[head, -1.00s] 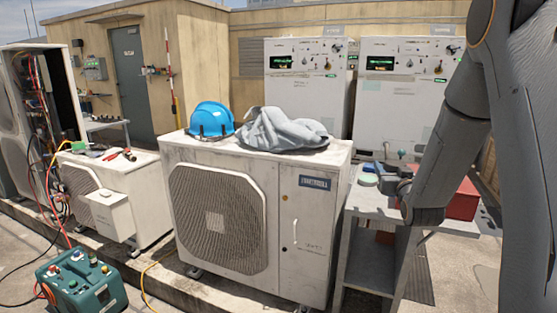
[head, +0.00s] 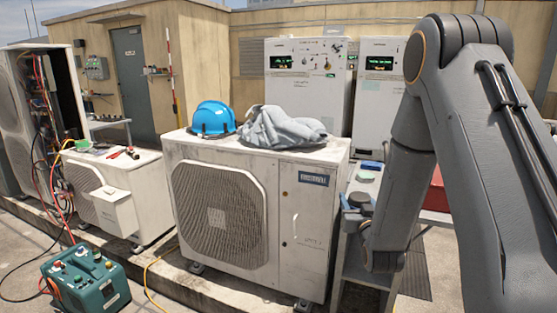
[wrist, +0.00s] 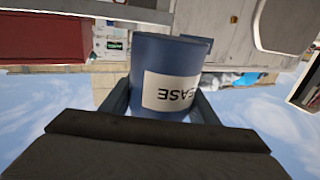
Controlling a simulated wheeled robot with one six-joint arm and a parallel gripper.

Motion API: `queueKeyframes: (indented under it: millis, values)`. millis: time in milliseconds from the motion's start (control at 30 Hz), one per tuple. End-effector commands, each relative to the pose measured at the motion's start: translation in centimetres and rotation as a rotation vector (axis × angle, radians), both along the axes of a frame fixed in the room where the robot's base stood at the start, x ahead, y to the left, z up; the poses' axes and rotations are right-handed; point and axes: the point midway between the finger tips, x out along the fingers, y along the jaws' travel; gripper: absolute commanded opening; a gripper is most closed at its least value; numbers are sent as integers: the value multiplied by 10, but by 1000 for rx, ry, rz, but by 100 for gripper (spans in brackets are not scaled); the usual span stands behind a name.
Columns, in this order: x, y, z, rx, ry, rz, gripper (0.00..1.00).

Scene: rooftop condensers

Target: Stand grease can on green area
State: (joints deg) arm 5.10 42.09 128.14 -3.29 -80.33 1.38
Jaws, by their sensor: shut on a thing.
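My gripper (wrist: 160,105) is shut on the blue grease can (wrist: 168,58), with a finger on each side. The can has a white label, and the letters "EASE" show upside down in the wrist view, where the sky is at the bottom. The can therefore looks about upright. In the head view my gripper (head: 356,203) is at the left front of the grey side table (head: 360,268), and I cannot clearly make out the can there. A small pale green patch (head: 365,177) shows on the tabletop beyond the gripper.
A blue item (head: 372,165) lies behind the green patch. A red box (head: 436,190) is partly hidden by my arm; it also shows in the wrist view (wrist: 45,38). The large condenser (head: 250,220) stands left of the table, with a blue helmet (head: 212,118) and grey cloth (head: 280,127) on top.

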Motion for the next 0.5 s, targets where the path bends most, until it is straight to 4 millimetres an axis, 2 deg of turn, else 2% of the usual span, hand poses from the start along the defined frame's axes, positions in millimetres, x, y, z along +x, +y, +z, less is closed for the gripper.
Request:
queueKeyframes:
  millis: [33,100,200,367,500]
  values:
    - [-8,15,-11,-2,5,12,17]
    - [-17,29,-22,-6,4,22,17]
    - [-26,40,-31,-10,3,29,17]
    - [-34,46,-45,-15,3,33,17]
    - [-43,46,-73,-15,7,32,17]
